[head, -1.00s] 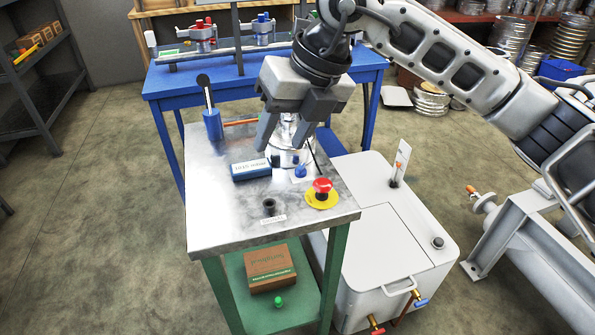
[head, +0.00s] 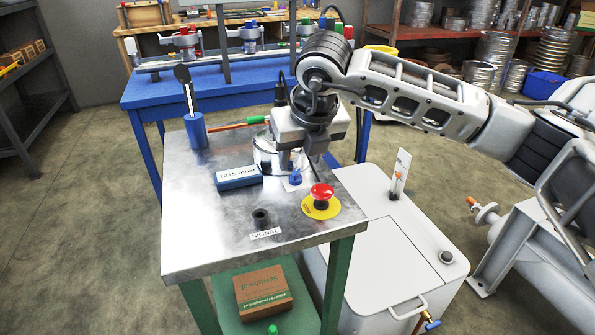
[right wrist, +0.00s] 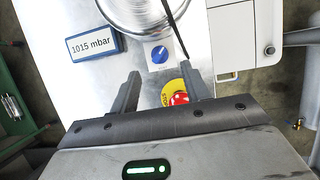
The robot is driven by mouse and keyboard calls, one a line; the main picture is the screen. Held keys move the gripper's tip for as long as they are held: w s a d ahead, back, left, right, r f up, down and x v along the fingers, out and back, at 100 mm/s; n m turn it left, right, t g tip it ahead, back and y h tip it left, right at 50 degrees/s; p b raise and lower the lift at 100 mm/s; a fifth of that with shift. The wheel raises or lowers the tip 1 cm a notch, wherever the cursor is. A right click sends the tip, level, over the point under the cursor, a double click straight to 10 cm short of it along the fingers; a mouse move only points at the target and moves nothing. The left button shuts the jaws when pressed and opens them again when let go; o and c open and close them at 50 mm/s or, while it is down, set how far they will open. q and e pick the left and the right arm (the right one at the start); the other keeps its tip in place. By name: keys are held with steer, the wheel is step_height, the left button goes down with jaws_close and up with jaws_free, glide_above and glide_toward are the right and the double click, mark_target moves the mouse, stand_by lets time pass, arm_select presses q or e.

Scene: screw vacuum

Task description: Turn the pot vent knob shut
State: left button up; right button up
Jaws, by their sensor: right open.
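The pot vent knob, a small blue knob (head: 295,179) on a white plate, sits on the metal table in front of the steel pot (head: 265,155). In the right wrist view the blue knob (right wrist: 160,54) has a white pointer line slanting up to the right. My right gripper (head: 298,164) points down beside the pot, at the far side of the knob in the head view. In the right wrist view the right gripper (right wrist: 162,72) is open and empty, with the knob just beyond the gap between its fingertips. My left gripper is not in view.
A red emergency button (head: 321,192) on a yellow disc stands close in front of the knob. A blue display (head: 238,178) reads 1015 mbar. A black signal socket (head: 261,217) is nearer. A dark cable hangs beside the gripper. The table's left front is clear.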

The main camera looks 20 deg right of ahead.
mark_target(297, 173)
steer(key=x, duration=0.5)
steer(key=shift+f, duration=0.1)
steer(key=c, duration=1)
